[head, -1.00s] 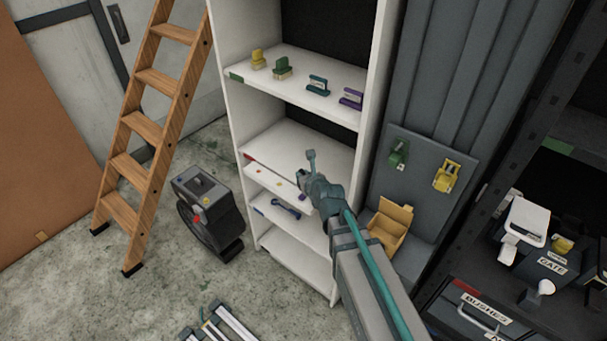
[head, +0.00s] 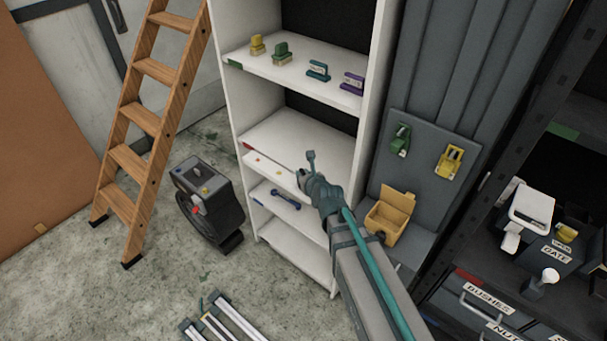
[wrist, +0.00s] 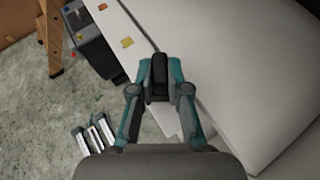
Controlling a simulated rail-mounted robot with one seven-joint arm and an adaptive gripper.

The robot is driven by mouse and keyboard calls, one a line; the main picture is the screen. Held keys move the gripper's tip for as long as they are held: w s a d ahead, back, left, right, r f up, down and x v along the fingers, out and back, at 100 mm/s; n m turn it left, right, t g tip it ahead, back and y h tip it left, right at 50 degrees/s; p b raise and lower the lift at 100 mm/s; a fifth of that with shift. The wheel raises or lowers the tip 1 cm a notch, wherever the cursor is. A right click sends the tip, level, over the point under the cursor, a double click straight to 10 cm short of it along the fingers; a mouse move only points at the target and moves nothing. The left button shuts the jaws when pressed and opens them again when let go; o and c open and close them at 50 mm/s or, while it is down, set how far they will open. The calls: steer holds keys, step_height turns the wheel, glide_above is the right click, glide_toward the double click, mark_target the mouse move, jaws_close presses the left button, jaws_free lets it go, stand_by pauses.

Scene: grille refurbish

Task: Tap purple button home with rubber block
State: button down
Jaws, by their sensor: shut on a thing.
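My gripper (wrist: 158,92) is shut on a dark rubber block (wrist: 158,70), held upright between the teal fingers. In the head view my gripper (head: 304,178) is at the right end of a white shelf ledge (head: 266,168) inside the white cabinet. A red button (wrist: 103,7) and an orange-yellow button (wrist: 127,42) lie along this ledge in the wrist view, ahead and left of the block. The purple button is not visible now; my gripper and block may cover its place. I cannot tell whether the block touches anything.
The shelf above (head: 295,70) holds several coloured stamp-like pieces. A blue dumbbell-shaped tool (head: 285,198) lies on the shelf below. A yellow box (head: 388,222) stands right of the cabinet. A wooden ladder (head: 140,118) and a dark wheeled machine (head: 208,195) stand left.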

steer(key=shift+f, duration=0.1)
step_height(320, 180, up, 5)
steer(key=p, duration=0.5)
steer(key=shift+f, duration=0.15)
steer(key=shift+f, duration=0.1)
step_height(320, 180, down, 5)
steer(key=b, duration=0.2)
steer(key=shift+b, duration=0.4)
step_height(320, 180, up, 5)
steer(key=p, duration=0.5)
